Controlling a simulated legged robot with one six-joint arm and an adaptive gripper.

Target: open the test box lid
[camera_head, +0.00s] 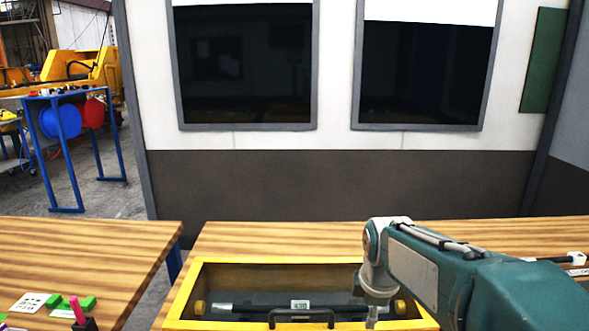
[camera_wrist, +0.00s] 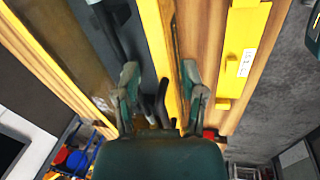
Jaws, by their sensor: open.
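The test box is a yellow-framed box (camera_head: 190,281) on the wooden table, with a dark see-through lid that looks shut. A dark bar with a white label lies inside, between round yellow ends. A black handle (camera_head: 301,313) is at the near side of the lid. In the wrist view the handle (camera_wrist: 161,98) shows between my fingers, beside the yellow edge (camera_wrist: 158,45). My gripper (camera_wrist: 160,80) is open, with its two fingers apart. Whether a finger touches the handle, I cannot tell. In the head view my arm hides the box's right part.
A second wooden table (camera_head: 80,255) at left holds green pieces (camera_head: 72,303) and a white card (camera_head: 30,302), with a gap between the tables. A yellow piece (camera_wrist: 240,45) with a white label is right of the box in the wrist view. A wall with dark windows stands behind.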

